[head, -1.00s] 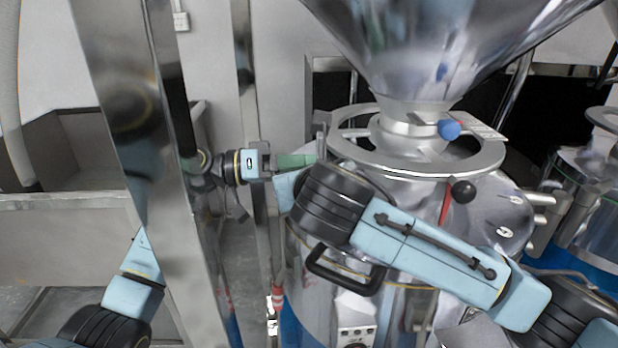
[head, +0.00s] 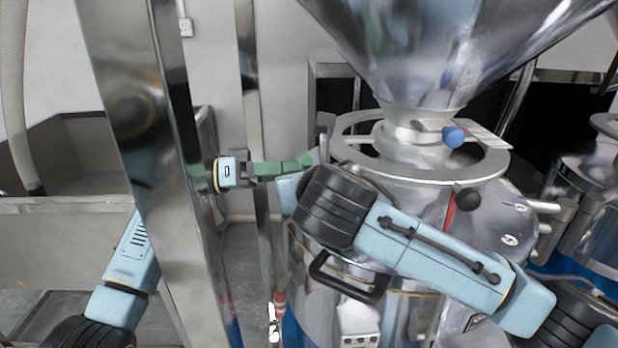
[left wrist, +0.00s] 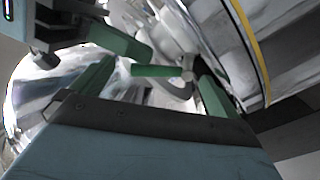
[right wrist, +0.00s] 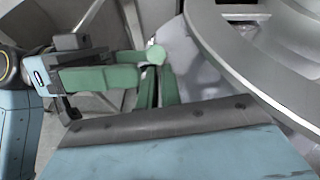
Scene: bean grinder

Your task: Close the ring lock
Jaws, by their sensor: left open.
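The grinder's silver ring (head: 490,165) sits under the hopper. A grey upright piece (head: 323,148) stands at its left edge; I cannot tell whether it is the ring lock. My left gripper (head: 305,161) is left of the ring; its green fingers are wide apart in the left wrist view (left wrist: 153,86).
A blue knob (head: 454,136) is above the ring and a black ball knob (head: 468,199) is on a red lever in front. A second machine (head: 585,195) stands at right.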

